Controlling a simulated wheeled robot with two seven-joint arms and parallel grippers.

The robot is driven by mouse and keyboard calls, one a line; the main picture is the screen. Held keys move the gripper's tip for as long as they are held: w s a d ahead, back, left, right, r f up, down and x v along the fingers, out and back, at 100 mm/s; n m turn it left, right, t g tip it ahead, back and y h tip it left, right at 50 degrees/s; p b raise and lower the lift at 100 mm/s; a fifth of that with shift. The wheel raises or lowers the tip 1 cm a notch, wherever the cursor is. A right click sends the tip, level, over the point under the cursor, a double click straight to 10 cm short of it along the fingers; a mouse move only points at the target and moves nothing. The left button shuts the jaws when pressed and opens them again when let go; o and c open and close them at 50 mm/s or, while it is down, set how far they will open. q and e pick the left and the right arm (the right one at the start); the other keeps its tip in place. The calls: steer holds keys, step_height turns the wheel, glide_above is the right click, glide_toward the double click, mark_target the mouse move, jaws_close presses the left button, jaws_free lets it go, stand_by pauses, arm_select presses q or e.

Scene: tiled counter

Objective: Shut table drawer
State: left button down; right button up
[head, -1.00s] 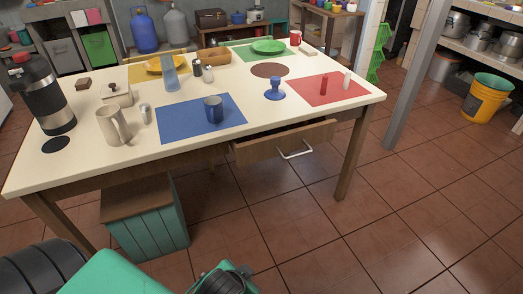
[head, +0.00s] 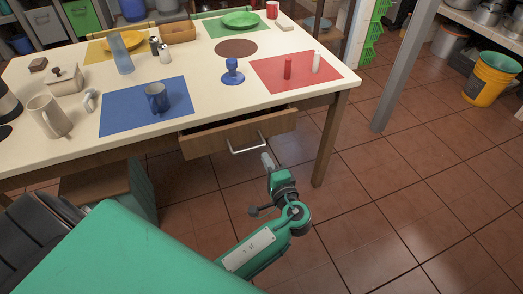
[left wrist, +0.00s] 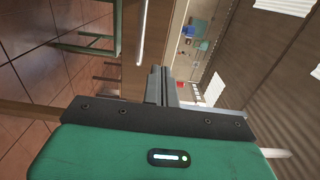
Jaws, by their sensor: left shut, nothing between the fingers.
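The table drawer (head: 215,140) has a wooden front and sticks out from under the table's front edge, partly open. A dark gap shows behind its front. A pale bar handle (head: 247,149) is fixed to the front. My left gripper (head: 267,159) is shut and empty, just in front of the drawer, close to the handle's right end. Whether it touches is unclear. In the left wrist view, the shut fingers (left wrist: 160,86) point at the drawer front (left wrist: 156,35), with the handle (left wrist: 140,32) to their left. My right gripper is out of view.
A table leg (head: 328,140) stands right of the drawer.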

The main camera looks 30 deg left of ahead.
mark_target(249, 127)
arm_select(q)
steer(key=x, duration=1.2)
steer(key=shift+w+a, duration=0.25)
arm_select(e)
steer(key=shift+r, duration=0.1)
arm_select(q)
steer(key=shift+a, duration=0.1)
